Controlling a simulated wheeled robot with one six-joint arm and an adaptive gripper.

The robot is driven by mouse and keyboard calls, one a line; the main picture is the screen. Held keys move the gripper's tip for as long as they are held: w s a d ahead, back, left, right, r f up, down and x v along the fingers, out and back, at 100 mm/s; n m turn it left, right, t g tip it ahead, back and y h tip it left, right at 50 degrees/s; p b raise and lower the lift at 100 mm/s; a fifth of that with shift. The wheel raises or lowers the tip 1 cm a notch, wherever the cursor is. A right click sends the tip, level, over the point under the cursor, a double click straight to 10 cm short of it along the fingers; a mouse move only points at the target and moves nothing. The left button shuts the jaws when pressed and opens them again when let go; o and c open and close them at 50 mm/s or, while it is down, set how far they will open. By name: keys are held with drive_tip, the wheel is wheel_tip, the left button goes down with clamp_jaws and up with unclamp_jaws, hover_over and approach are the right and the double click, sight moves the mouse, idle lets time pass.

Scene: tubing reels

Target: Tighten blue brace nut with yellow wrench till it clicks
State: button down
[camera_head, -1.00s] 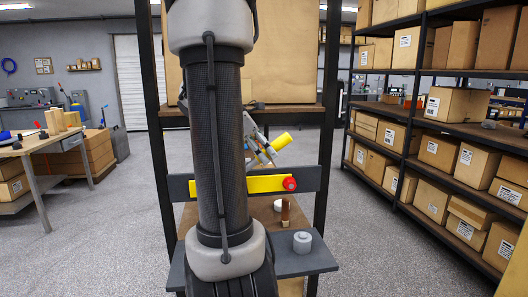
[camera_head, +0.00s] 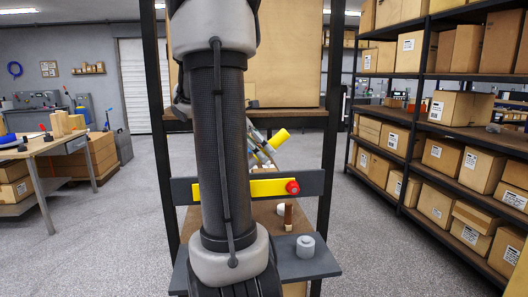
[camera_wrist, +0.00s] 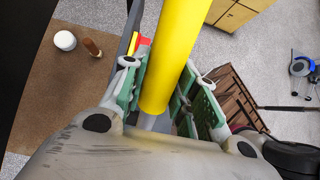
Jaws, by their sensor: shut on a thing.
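My gripper (camera_wrist: 165,95) is shut on the yellow wrench, whose thick round yellow handle (camera_wrist: 175,50) runs between the green finger pads in the wrist view. In the head view the yellow handle (camera_head: 275,139) sticks out up and right from my gripper (camera_head: 260,149), tilted, above a dark grey crossbar. The wrench's working end is hidden. I cannot make out the blue brace nut; my arm covers much of the crossbar's left part.
The crossbar (camera_head: 312,183) carries a yellow strip (camera_head: 262,187) with a red knob (camera_head: 292,187). Below it, a grey shelf (camera_head: 318,267) holds a grey round piece (camera_head: 305,246). A brown-handled item (camera_head: 288,216) stands nearby. Dark posts (camera_head: 333,110) flank the bench; box shelves stand right.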

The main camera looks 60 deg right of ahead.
drive_tip(key=s+a, duration=0.4)
drive_tip(key=a, duration=0.1)
drive_tip(key=shift+s, duration=0.2)
idle(0.6)
